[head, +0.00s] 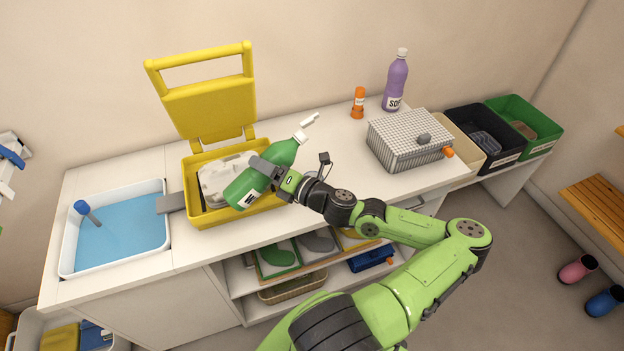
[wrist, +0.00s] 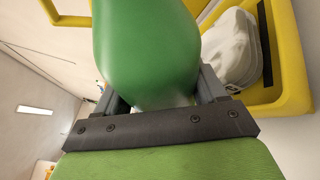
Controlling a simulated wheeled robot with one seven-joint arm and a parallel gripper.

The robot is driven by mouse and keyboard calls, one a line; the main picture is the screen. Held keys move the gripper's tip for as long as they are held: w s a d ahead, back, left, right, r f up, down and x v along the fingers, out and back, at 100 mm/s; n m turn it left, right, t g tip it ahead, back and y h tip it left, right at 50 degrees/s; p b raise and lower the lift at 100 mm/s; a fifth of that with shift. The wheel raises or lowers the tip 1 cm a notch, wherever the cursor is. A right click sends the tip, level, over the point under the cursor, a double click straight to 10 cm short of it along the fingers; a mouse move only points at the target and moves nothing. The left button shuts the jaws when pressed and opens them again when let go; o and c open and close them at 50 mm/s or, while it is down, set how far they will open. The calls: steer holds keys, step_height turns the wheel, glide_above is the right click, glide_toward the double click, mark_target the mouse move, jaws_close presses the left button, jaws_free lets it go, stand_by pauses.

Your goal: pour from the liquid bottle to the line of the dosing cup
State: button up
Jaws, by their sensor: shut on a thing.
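A green liquid bottle (head: 281,153) with a white label at its lower end is held tilted above the yellow box. Its white neck points up and right, and its base points down and left. My gripper (head: 264,169) is shut on the bottle's middle. In the wrist view the green bottle (wrist: 147,45) fills the space between the fingers of my gripper (wrist: 155,95). A small white piece (head: 310,119) shows just beyond the neck; I cannot tell whether it touches the bottle. I cannot make out a dosing cup or its line.
The open yellow box (head: 199,213) holds a whitish bundle (head: 212,181); its lid stands up behind. A blue-floored tray (head: 66,258) is at left. A checked box (head: 400,157), an orange bottle (head: 358,103) and a purple bottle (head: 396,83) stand at right. The counter between is mostly clear.

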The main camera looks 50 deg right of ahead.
steer(key=shift+s, duration=0.25)
steer(key=shift+w+a+b, duration=0.1)
steer(key=shift+w+b, duration=0.15)
steer(key=shift+b, duration=0.05)
steer(key=shift+s, duration=0.2)
steer(key=shift+w+f+m+b, duration=0.15)
steer(key=shift+w+m+b, duration=0.05)
steer(key=shift+m+b, duration=0.1)
steer(key=shift+s, duration=0.1)
